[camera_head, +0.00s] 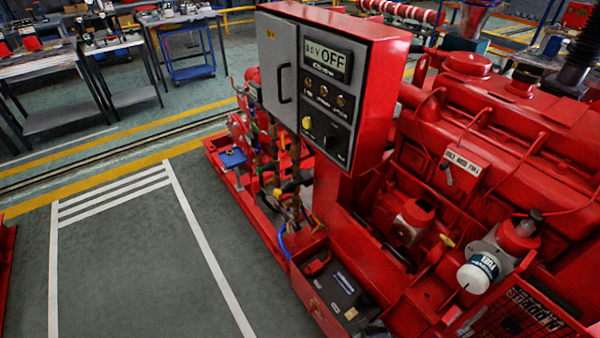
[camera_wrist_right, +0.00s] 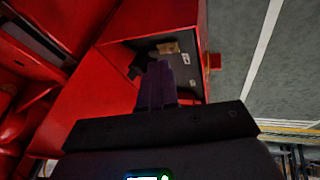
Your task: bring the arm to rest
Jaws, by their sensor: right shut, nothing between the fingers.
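My right gripper (camera_wrist_right: 158,72) shows in the right wrist view. Its dark fingers are together with nothing between them. They point toward an open red box-like recess (camera_wrist_right: 118,55) that has a dark object (camera_wrist_right: 192,62) in it, and their tips overlap it in the picture. I cannot tell how far they are from it. Neither gripper shows in the head view. The red diesel pumpset (camera_head: 470,120) fills the right side there, with its grey-doored control panel (camera_head: 310,85) reading "OFF".
A black battery-like box (camera_head: 338,292) sits low in the red base frame. A white filter (camera_head: 478,272) and pipes stick out of the engine. Marked grey floor (camera_head: 140,260) to the left is clear. Workbenches (camera_head: 60,65) and a blue cart (camera_head: 190,70) stand at the back.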

